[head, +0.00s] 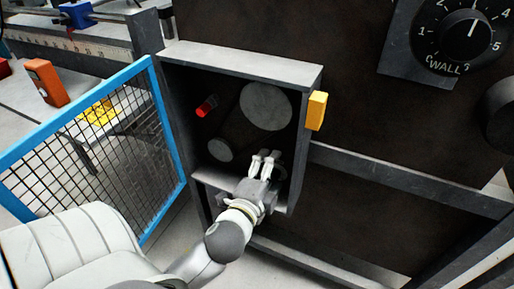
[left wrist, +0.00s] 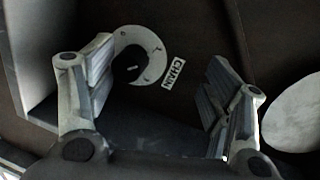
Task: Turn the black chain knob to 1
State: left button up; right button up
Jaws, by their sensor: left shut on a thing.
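The black chain knob (left wrist: 127,68) sits on a pale round dial (left wrist: 152,53) beside a CHAIN label (left wrist: 173,75) in the left wrist view. In the head view it is hidden, apparently behind my left gripper (head: 264,158). That gripper reaches into the lower right of the open grey box (head: 245,62). In the left wrist view the fingers of my left gripper (left wrist: 160,75) stand wide apart, with nothing visible between their pads. The knob shows beyond the fingertips, nearer the left finger, and I see no contact. The dial's numbers are too small to read. My right gripper is out of view.
A blue-framed mesh door (head: 160,130) stands open left of the box. Inside are grey discs (head: 265,106) and a red part (head: 207,106). A yellow block (head: 316,110) is on the box's right side. A WALL knob (head: 466,35) is at upper right.

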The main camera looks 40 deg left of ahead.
pick_arm(q)
jog(key=shift+s+d+r, duration=0.1)
jog(key=shift+s+r, duration=0.15)
jog(key=shift+r, duration=0.25)
jog(key=shift+s+r, duration=0.25)
jog(key=shift+r, duration=0.2)
jog(key=shift+c, duration=0.9)
jog(key=shift+s+d+r+t, duration=0.1)
jog(key=shift+s+r+t, duration=0.05)
jog(key=shift+s, duration=0.45)
jog(key=shift+s+d+r+t, duration=0.1)
jog(key=shift+s+t, duration=0.05)
jog(key=shift+s, duration=0.45)
jog(key=shift+c, duration=0.3)
jog(key=f+p+v, duration=0.1)
jog(key=p+v, duration=0.1)
jog(key=v, duration=0.6)
jog(key=shift+s+f, duration=0.2)
jog(key=shift+s, duration=0.05)
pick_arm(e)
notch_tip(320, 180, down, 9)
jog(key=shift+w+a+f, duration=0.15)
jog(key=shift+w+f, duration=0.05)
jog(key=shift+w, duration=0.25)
pick_arm(q)
jog(key=shift+p, duration=0.4)
